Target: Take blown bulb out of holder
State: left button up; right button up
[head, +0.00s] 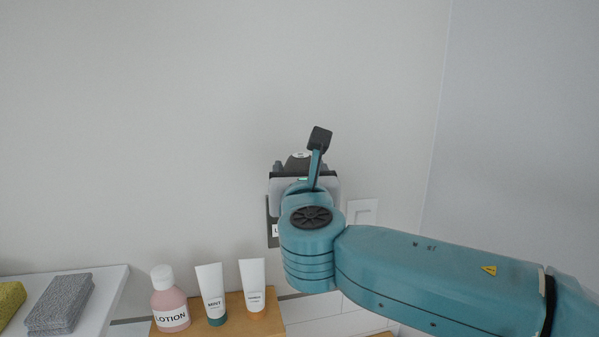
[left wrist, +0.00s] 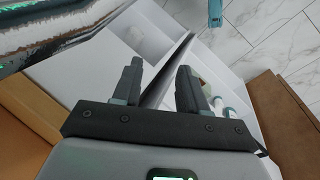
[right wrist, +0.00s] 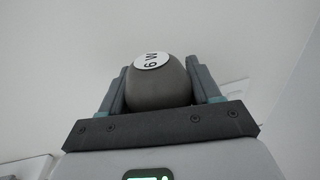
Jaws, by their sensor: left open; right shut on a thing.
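In the head view the bulb's top (head: 299,157) shows above my right gripper (head: 304,172), against the wall. A dark plate (head: 272,232) with a partly covered white label sits on the wall behind the gripper; the bulb's holder is hidden, so I cannot tell whether the bulb is seated. My left gripper (left wrist: 158,80) is open and empty in the left wrist view.
A pink lotion bottle (head: 169,300) and two white tubes (head: 211,290) (head: 253,283) stand on a wooden shelf (head: 237,323) below. Folded grey cloths (head: 60,302) lie on a white surface at left. A white wall plate (head: 362,212) is right of the gripper. The wall above is clear.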

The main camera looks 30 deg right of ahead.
jog(key=shift+r, duration=0.6)
jog(key=shift+r, duration=0.3)
jog(key=shift+r, duration=0.9)
jog(key=shift+r, duration=2.9)
